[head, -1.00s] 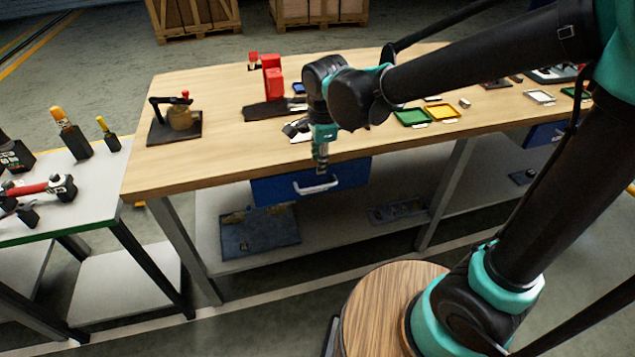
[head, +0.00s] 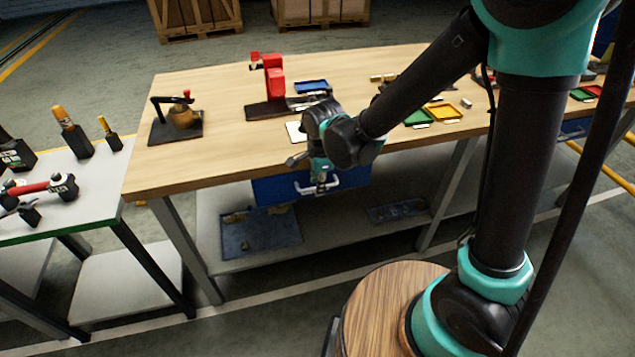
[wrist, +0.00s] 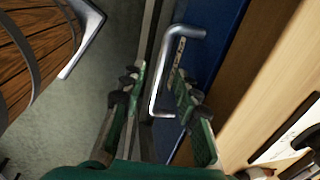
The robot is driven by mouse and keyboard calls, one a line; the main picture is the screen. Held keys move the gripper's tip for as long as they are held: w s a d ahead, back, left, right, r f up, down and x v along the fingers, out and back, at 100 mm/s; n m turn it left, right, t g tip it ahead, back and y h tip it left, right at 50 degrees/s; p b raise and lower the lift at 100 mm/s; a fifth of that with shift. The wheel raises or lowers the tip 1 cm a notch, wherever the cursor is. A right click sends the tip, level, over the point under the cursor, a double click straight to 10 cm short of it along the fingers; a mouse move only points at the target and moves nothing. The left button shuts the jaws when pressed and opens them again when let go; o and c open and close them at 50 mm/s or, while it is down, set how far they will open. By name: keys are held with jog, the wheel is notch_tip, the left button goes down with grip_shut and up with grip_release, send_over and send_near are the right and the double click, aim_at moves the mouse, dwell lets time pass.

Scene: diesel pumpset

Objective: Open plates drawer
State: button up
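The blue drawer (head: 276,191) hangs under the front edge of the wooden bench and looks closed. Its silver bar handle (head: 331,185) is on the front, partly hidden by my gripper (head: 320,183). In the wrist view the blue drawer front (wrist: 209,62) runs beside the bench edge. The handle (wrist: 164,70) shows between the two fingers of my gripper (wrist: 158,95). The fingers are apart, one on each side of the bar, with visible gaps. I cannot see a label naming this drawer.
The bench top (head: 230,160) overhangs just above the drawer. A second blue drawer (head: 574,129) is at the far right. A side table (head: 60,215) with tools stands left. Floor before the drawer is clear.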

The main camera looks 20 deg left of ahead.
jog(key=shift+c, duration=0.4)
grip_shut()
jog(key=shift+s+d, duration=0.1)
